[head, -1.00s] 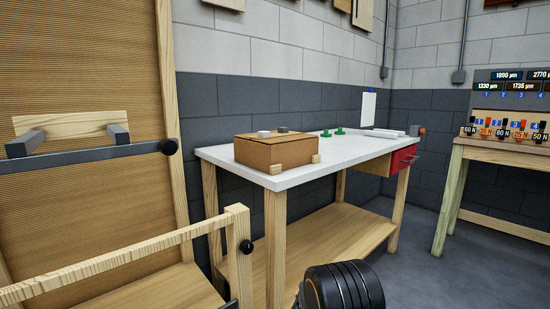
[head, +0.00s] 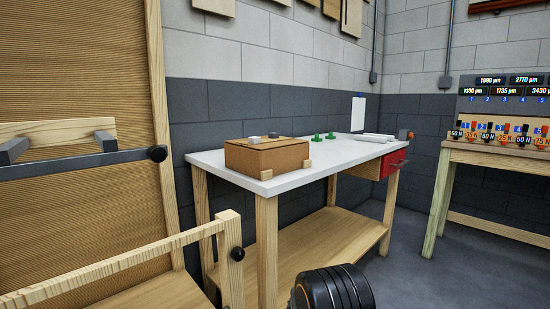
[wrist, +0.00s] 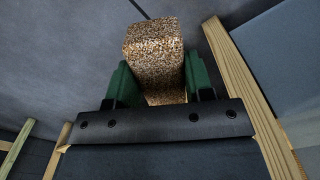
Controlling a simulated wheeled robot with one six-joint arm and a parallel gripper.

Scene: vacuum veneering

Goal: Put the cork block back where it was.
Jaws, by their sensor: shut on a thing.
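The cork block (wrist: 154,52) is a speckled brown block in the wrist view. It stands between the two green fingers of my gripper (wrist: 155,85), which are shut on it from both sides. Its far end sticks out past the fingertips. The block and the fingers do not show in the head view, where only a black ribbed part of my arm is seen at the bottom. The place the block came from cannot be told from these frames.
A wooden rack stands at left. Another table (head: 500,153) with small labelled weights stands at right. Grey floor lies between.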

